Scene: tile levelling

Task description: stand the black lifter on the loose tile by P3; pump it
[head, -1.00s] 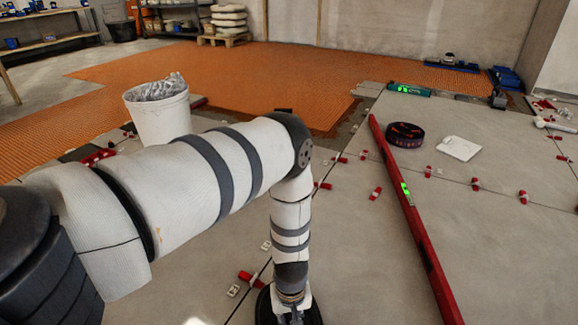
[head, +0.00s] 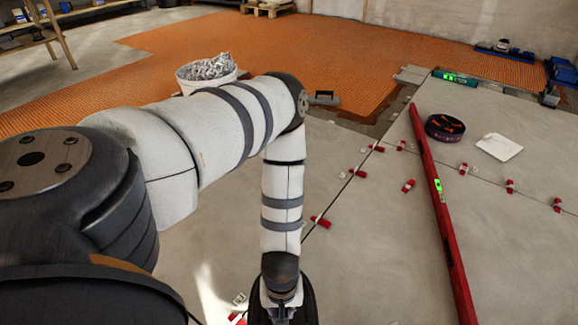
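My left arm reaches in from the left and bends down to the floor. My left gripper (head: 281,311) is at the bottom edge, directly over a black rounded object, which looks like the black lifter (head: 309,302). The arm and the frame edge hide most of it. I cannot tell whether the fingers are closed on its handle or whether it touches the floor. Large grey tiles (head: 355,250) surround it. No P3 mark is legible, and I cannot tell which tile is loose. My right gripper is out of view.
A long red level (head: 441,205) lies right of my arm. Red clips (head: 320,221) line the joints. A white bucket (head: 190,86) stands behind my arm; a trowel (head: 324,98) lies near the orange matting.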

